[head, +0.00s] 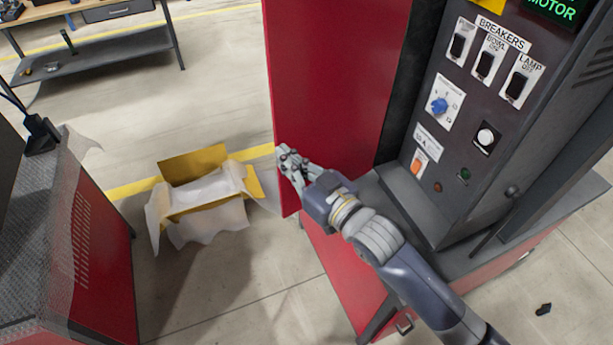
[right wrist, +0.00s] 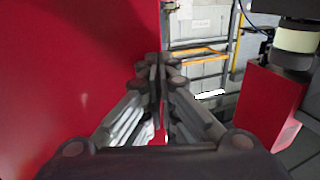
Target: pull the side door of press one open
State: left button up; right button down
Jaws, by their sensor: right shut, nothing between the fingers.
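The red side door (head: 325,90) of the press is a tall flat panel standing out to the left of the dark control panel (head: 480,120). Its left edge is free. In the right wrist view the red door (right wrist: 70,70) fills the left side. My right gripper (head: 285,156) is at the lower part of the door's left edge, its fingers shut and empty. In the right wrist view the closed fingers (right wrist: 155,65) point along the door's edge; I cannot tell whether they touch it. My left gripper is not in view.
A yellow box (head: 195,185) with white lining lies on the floor left of the door. A red cabinet (head: 85,240) with a grey top stands at the far left. A workbench (head: 95,55) is at the back left. Open floor lies between them.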

pick_arm(q)
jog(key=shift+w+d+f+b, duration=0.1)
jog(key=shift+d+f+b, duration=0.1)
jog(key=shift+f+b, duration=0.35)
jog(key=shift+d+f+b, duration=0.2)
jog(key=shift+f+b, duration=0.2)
jog(key=shift+b, duration=0.1)
pick_arm(e)
jog(key=w+a+m+t+h, duration=0.1)
jog(key=w+a, duration=0.4)
jog(key=w, duration=0.7)
jog(key=shift+w+h, duration=0.4)
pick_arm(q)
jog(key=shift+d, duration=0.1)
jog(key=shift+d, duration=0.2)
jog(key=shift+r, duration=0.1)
pick_arm(e)
jog(key=shift+f, duration=0.1)
